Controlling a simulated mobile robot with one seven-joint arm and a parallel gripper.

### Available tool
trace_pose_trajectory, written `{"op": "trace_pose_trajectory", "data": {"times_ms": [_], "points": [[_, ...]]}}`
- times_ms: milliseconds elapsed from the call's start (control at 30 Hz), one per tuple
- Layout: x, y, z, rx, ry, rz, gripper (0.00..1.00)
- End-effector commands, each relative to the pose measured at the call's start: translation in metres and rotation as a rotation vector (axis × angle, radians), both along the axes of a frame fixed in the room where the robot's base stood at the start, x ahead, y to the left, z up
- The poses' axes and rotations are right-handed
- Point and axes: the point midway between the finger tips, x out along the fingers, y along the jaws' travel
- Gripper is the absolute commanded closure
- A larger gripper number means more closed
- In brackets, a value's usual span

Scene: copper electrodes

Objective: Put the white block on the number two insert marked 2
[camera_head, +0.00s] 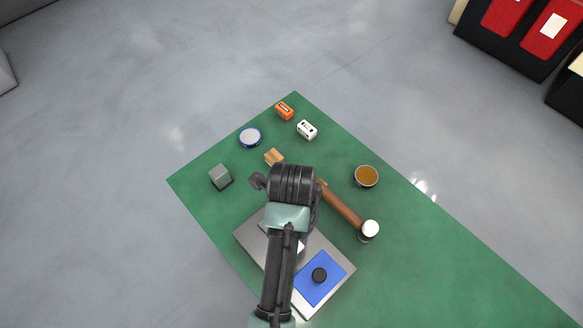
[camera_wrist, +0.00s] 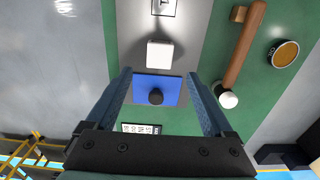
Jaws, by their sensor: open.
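A plain white block (camera_wrist: 160,54) sits on the grey plate (camera_wrist: 190,40) in the wrist view, just beyond the blue square (camera_wrist: 172,90) with a black knob (camera_wrist: 155,97). A pale square insert with a dark mark (camera_wrist: 163,7) is cut off at the top of that view; I cannot read its number. My gripper (camera_wrist: 158,76) is open and empty, its fingers spread to either side above the blue square. In the head view my arm covers much of the grey plate (camera_head: 335,257) and most of the white block.
A hammer (camera_head: 345,207) and a round amber-filled container (camera_head: 366,176) lie to the right. A grey cube (camera_head: 220,176), a blue-rimmed disc (camera_head: 250,137), a wooden piece (camera_head: 274,157), an orange box (camera_head: 285,110) and a black-marked white box (camera_head: 306,129) share the green table (camera_head: 420,250).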

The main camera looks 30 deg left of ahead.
Motion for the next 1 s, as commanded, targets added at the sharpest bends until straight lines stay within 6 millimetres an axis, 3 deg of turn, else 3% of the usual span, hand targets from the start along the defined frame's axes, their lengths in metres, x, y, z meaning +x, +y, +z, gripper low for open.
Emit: {"op": "trace_pose_trajectory", "data": {"times_ms": [100, 200, 567, 667, 767, 833, 967, 1000], "points": [[0.000, 0.000, 0.023, 0.001, -0.001, 0.000, 0.13], [0.000, 0.000, 0.033, 0.001, 0.000, 0.000, 0.13], [0.001, 0.000, 0.040, 0.001, -0.003, 0.003, 0.13], [0.015, 0.001, 0.048, 0.018, -0.060, 0.045, 0.13], [0.051, 0.004, 0.076, 0.046, -0.220, 0.166, 0.13], [0.087, 0.004, 0.111, 0.046, -0.392, 0.296, 0.13], [0.151, -0.005, 0.202, -0.060, -0.770, 0.561, 0.13], [0.165, -0.009, 0.233, -0.123, -0.881, 0.637, 0.13]]}}
